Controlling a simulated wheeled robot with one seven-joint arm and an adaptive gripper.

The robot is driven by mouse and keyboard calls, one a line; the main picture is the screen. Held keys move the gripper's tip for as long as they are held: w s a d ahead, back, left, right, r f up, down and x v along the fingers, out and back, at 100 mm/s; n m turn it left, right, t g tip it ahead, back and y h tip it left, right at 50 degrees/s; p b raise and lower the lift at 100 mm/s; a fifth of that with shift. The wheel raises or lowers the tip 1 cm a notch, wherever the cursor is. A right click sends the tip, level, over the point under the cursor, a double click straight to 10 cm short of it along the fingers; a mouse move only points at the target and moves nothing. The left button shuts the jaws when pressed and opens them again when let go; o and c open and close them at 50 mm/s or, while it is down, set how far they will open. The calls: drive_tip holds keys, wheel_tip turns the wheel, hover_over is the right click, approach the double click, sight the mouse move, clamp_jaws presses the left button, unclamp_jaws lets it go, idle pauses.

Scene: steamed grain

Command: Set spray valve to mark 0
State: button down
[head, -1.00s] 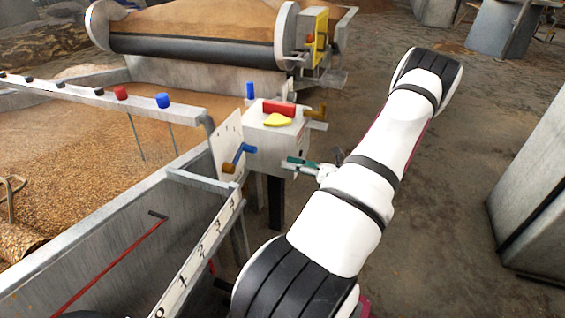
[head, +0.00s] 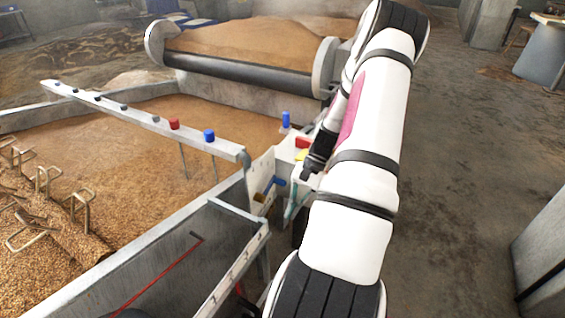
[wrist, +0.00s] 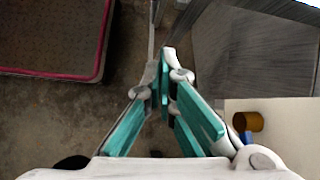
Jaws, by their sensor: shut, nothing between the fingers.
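A blue-handled lever (head: 277,182) with a brass-coloured end (head: 260,197) sits on a pale upright plate (head: 262,172) at the tank's corner. I cannot read marks on this plate. In the wrist view, a brass-coloured knob (wrist: 248,121) and a bit of blue (wrist: 247,137) show at the right against a cream panel. My gripper (wrist: 165,72) has teal fingers brought together, empty, left of that knob and apart from it. In the head view, only a sliver of teal (head: 291,208) shows near the lever; my arm hides much of the box behind it.
A numbered strip (head: 236,268) runs along the near tank edge. A rail (head: 140,115) with red and blue knobs crosses the grain bed. A grain-covered roller (head: 240,70) stands behind. A red rod (head: 160,275) slants in the tank.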

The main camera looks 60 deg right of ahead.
drive_tip(key=w+d+r+n+g+h+p, duration=0.2)
drive_tip(key=w+d+r+n+h+p, duration=0.3)
drive_tip(key=r+n, duration=0.4)
drive_tip(key=n+t+h+p, duration=0.1)
drive_tip(key=n+h+p, duration=0.2)
drive_tip(key=n+h, duration=0.35)
approach(279, 181)
drive_tip(key=shift+n+y, duration=0.85)
drive_tip(key=shift+y, duration=0.1)
drive_tip(key=d+f, duration=0.1)
drive_tip(key=f, duration=0.3)
drive_tip(key=d+f+b, duration=0.1)
drive_tip(key=f, duration=0.1)
drive_tip(key=shift+d+f, duration=0.1)
drive_tip(key=shift+d, duration=0.25)
drive_tip(key=shift+f, duration=0.1)
drive_tip(key=shift+w+d+f+b, duration=0.1)
drive_tip(key=shift+d+f+b, duration=0.4)
drive_tip(key=shift+f, duration=0.2)
drive_tip(key=shift+w+d+f+b, duration=0.1)
drive_tip(key=shift+d+f+b, duration=0.35)
drive_tip(key=shift+f, duration=0.3)
drive_tip(key=shift+s+d, duration=0.1)
drive_tip(key=shift+r, duration=0.15)
